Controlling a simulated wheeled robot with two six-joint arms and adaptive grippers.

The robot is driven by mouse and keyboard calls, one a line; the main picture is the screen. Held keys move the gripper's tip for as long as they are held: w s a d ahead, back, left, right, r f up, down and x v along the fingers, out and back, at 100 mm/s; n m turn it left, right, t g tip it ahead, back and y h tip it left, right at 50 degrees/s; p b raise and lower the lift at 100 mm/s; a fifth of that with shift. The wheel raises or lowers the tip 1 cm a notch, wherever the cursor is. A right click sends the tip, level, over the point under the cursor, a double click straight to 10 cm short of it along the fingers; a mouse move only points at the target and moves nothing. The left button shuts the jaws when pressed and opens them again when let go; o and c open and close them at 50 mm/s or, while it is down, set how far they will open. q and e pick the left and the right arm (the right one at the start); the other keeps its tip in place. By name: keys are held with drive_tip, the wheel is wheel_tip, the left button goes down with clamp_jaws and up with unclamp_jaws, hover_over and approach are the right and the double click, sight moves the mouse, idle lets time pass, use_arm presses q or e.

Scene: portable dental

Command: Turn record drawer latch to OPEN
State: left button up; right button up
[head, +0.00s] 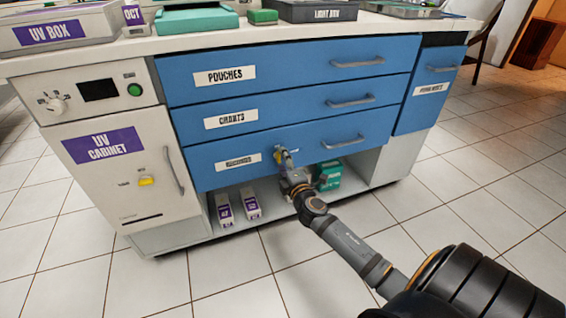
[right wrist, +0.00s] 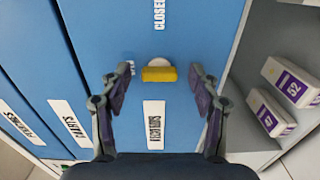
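The records drawer (head: 222,173) is the lowest blue drawer, and it is shut. Its yellow latch (right wrist: 159,74) is a short bar on a white round base. In the right wrist view the bar lies crosswise to the RECORDS label (right wrist: 154,125), its left end toward a small label mostly hidden by a finger. A CLOSED label (right wrist: 159,15) is above it there. My right gripper (right wrist: 162,68) is open, one finger on each side of the latch, with gaps between. In the head view my right gripper (head: 289,168) is at the drawer front, partly covering the latch. My left gripper is out of view.
The drawer's grey handle (head: 342,143) is right of my gripper. Purple-and-white boxes (head: 238,207) and a green box (head: 329,175) stand on the open shelf below. The UV cabinet (head: 122,160) is at left. The tiled floor in front is clear.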

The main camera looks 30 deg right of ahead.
drive_tip(key=v, duration=1.2)
